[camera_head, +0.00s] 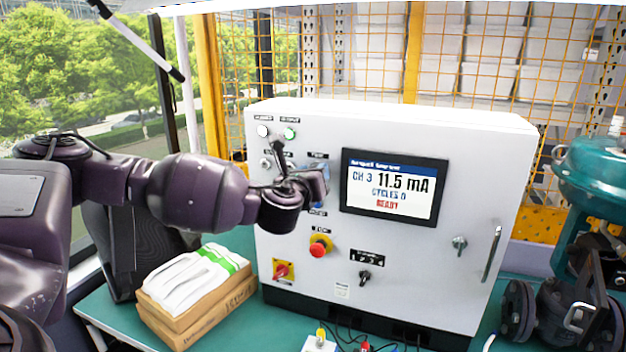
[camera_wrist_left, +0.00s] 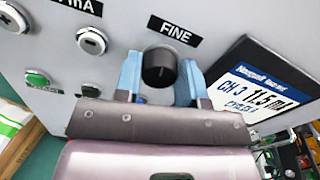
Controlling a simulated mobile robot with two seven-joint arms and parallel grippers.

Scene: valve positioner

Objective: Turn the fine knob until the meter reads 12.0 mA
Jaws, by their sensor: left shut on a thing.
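The fine knob (camera_wrist_left: 159,67) is a black round knob under the FINE label in the left wrist view. My left gripper (camera_wrist_left: 160,78) has its two blue fingers on either side of it and is shut on it. In the head view my left gripper (camera_head: 316,184) is at the panel, just left of the meter, and hides the knob. The meter screen (camera_head: 393,187) reads CH 3, 11.5 mA, with READY in red below. It also shows partly in the left wrist view (camera_wrist_left: 262,92). My right gripper is not in view.
The white cabinet (camera_head: 440,130) stands on a green table. Below my left arm are a red emergency button (camera_head: 319,247), a red-yellow switch (camera_head: 283,270) and a selector (camera_head: 365,277). A cardboard box with gloves (camera_head: 190,290) lies at left. A teal valve (camera_head: 590,180) stands at right.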

